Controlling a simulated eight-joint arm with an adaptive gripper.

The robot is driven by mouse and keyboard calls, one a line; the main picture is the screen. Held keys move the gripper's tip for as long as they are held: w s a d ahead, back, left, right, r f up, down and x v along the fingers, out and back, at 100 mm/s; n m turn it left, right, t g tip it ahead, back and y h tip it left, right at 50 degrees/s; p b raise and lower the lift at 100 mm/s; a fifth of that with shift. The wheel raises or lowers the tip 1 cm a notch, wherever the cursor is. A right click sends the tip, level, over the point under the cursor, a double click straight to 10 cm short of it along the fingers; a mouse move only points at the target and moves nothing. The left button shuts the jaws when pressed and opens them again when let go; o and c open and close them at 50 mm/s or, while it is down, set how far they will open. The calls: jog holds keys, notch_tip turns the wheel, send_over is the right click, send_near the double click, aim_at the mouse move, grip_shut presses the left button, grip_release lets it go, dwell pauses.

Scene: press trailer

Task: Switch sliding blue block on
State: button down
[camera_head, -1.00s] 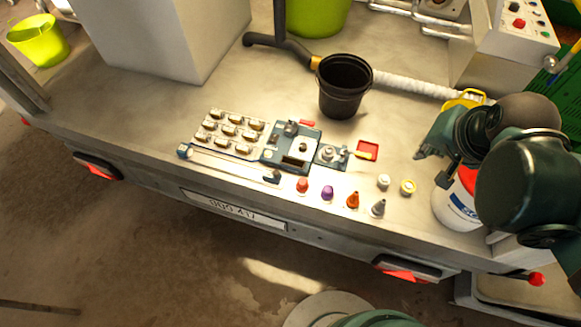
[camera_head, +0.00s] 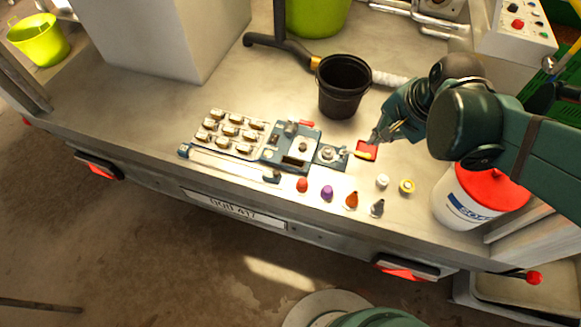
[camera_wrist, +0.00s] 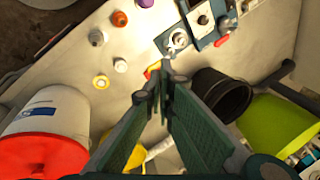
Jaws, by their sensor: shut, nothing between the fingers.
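A blue panel (camera_head: 272,155) with a pale plate, a dark knob and a dark slot lies on the grey trailer bed. Which part of it is the sliding block is too small to tell. The panel also shows at the top of the wrist view (camera_wrist: 197,8), cut off by the edge. A smaller blue plate (camera_head: 330,155) with a round metal fitting adjoins its right side. My gripper (camera_head: 374,138) is shut and empty, to the right of both, above or beside a red square with a yellow piece (camera_head: 364,150). Its closed fingers (camera_wrist: 162,85) show in the wrist view.
A black pot (camera_head: 343,88) stands behind the panel. Several small coloured caps, one purple (camera_head: 327,193), stand along the front edge. A white bucket with a red lid (camera_head: 490,188) is at right. A grid of switches (camera_head: 230,133) lies left of the panel.

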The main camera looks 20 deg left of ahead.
jog(key=a+f+m+g+p, duration=0.1)
jog(key=a+f+m+g, duration=0.1)
jog(key=a+f, duration=0.4)
jog(key=a+f+m+g, duration=0.2)
jog(key=a+f+m, duration=0.2)
jog(key=a, duration=0.7)
notch_tip(320, 180, down, 2)
jog(key=shift+s+f+g+y+p, duration=0.1)
jog(key=shift+s+g+y+p, duration=0.2)
jog(key=shift+s+p, duration=0.05)
jog(key=shift+f, duration=0.1)
jog(key=b+x, duration=0.2)
jog(key=x, duration=0.7)
jog(key=shift+a+f, duration=0.2)
jog(key=shift+f, duration=0.1)
jog(key=shift+s+a+f+b, duration=0.2)
jog(key=shift+a+b, duration=0.1)
jog(key=shift+s+a+f+b, duration=0.15)
jog(key=shift+s+a, duration=0.2)
jog(key=shift+a, duration=0.35)
jog(key=shift+s+a+f+b, duration=0.15)
jog(key=shift+s+a, duration=0.25)
jog(key=shift+a, duration=0.35)
jog(key=shift+a+r, duration=0.1)
